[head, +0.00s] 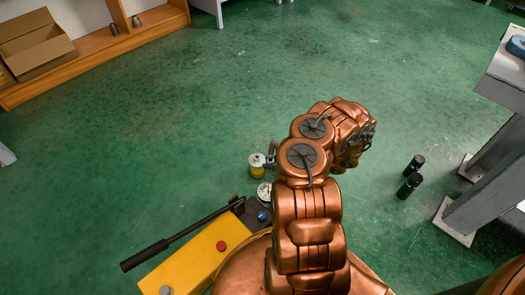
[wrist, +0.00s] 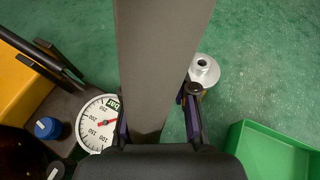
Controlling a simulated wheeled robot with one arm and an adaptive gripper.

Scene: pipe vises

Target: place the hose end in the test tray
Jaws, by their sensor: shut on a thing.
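In the wrist view, my gripper (wrist: 158,128) has its two dark fingers on either side of a wide grey-brown bar (wrist: 165,45). The bar runs from the top edge down between the fingers, and the gripper is shut on it. I cannot tell whether this bar is the hose end. A green tray (wrist: 265,150) lies at the lower right, apart from the fingers and cut off by the frame; its visible part looks empty. In the head view my copper arm hides most of the gripper, and the tray does not show.
A yellow hand pump (head: 195,262) with a black lever (head: 180,240) stands at the lower left. A dial gauge (wrist: 98,122) is beside it. A silver-topped yellow cylinder (head: 257,170) stands near the arm. Two black cylinders (head: 409,186) stand right. The green floor beyond is open.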

